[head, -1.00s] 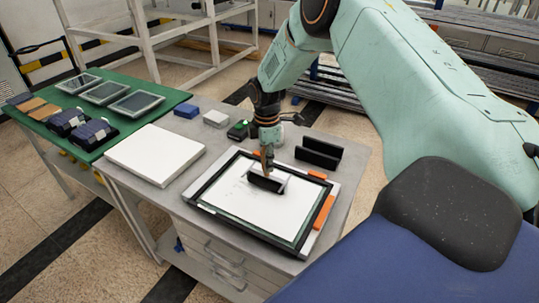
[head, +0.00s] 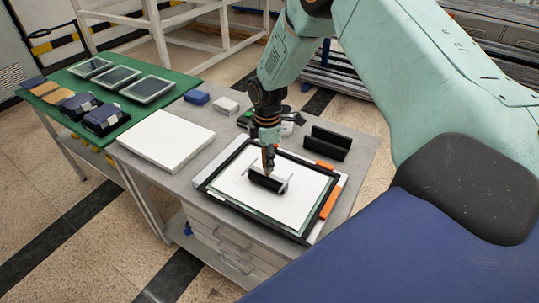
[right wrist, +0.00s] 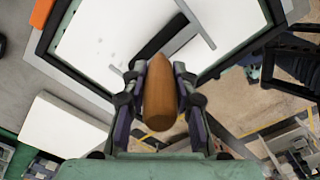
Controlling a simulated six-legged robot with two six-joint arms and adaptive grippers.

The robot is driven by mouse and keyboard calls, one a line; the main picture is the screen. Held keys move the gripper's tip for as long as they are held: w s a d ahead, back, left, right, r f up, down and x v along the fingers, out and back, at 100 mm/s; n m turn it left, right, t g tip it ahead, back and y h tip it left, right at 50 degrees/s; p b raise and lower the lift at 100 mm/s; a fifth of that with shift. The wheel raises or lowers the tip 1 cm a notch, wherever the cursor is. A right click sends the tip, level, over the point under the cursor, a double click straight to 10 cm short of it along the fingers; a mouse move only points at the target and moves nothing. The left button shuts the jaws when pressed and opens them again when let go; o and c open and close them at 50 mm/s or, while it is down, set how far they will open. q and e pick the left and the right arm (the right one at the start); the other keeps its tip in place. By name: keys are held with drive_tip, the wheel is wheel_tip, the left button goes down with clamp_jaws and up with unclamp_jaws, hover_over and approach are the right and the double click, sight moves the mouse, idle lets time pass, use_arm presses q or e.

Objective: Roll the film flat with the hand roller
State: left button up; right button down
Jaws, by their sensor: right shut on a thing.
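The hand roller has a black cylinder (head: 265,183) and an orange-brown wooden handle (right wrist: 166,85). My right gripper (head: 268,165) is shut on the handle, with a finger on each side of it in the right wrist view. The roller is at the white film (head: 295,197), near its middle; whether it presses on the film I cannot tell. The film lies inside a black frame (head: 256,226) on the grey bench. A few small dark specks show on the film in the right wrist view (right wrist: 117,42). My left gripper is out of view.
A black bracket-like holder (head: 328,143) stands behind the frame. A thick white slab (head: 166,140) lies to its left. Small blue (head: 197,97) and white (head: 226,105) blocks are at the back. A green-topped table (head: 147,110) holds several dark panels and pads.

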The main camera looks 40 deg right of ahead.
drive_tip(key=shift+s+a+p, duration=0.2)
drive_tip(key=shift+s+a, duration=0.05)
drive_tip(key=shift+a, duration=0.3)
drive_tip(key=shift+s+a+p, duration=0.2)
drive_tip(key=shift+s+a, duration=0.05)
drive_tip(key=shift+a, duration=0.25)
drive_tip(key=shift+s+a, duration=0.35)
drive_tip(key=shift+a, duration=0.45)
drive_tip(key=shift+s+a, duration=0.2)
drive_tip(key=shift+a, duration=0.4)
drive_tip(key=shift+d+p, duration=0.1)
drive_tip(key=shift+p, duration=0.2)
wheel_tip(320, 180, up, 5)
drive_tip(key=p, duration=0.4)
drive_tip(key=shift+w+f, duration=0.1)
